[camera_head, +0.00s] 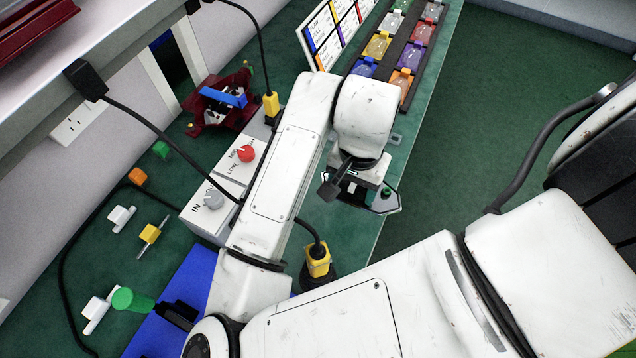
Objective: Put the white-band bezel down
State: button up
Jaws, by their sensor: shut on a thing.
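My gripper (364,194) hangs over the right-hand part of the green bench, close to its right edge. It is shut on a small dark piece with a pale edge (386,207), which fits the white-band bezel. Only part of this piece shows beneath the gripper, with small green and red spots by it. The fingertips are mostly hidden by my wrist. I cannot tell whether the piece touches the bench.
Coloured bins (401,52) and a label board (335,25) stand at the back. A control box (225,180) with a red button is left of my arm. A dark red fixture (225,103) stands behind it. A blue mat (170,330) and small tools lie at lower left.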

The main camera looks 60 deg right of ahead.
jog(key=w, duration=0.1)
jog(key=w+f, duration=0.1)
jog(key=w+d, duration=0.1)
jog(key=w, duration=0.1)
jog(key=shift+f, duration=0.35)
jog(key=w+f, duration=0.1)
jog(key=f, duration=0.1)
jog(key=w+d+f, duration=0.1)
jog(key=w+f, duration=0.2)
jog(key=shift+d+f, duration=0.15)
jog(key=shift+f, duration=0.15)
jog(key=shift+w+f, duration=0.2)
jog(key=shift+f, duration=1.5)
jog(key=shift+f, duration=0.2)
jog(key=o, duration=1.2)
jog(key=shift+c, duration=0.2)
jog(key=shift+r, duration=0.1)
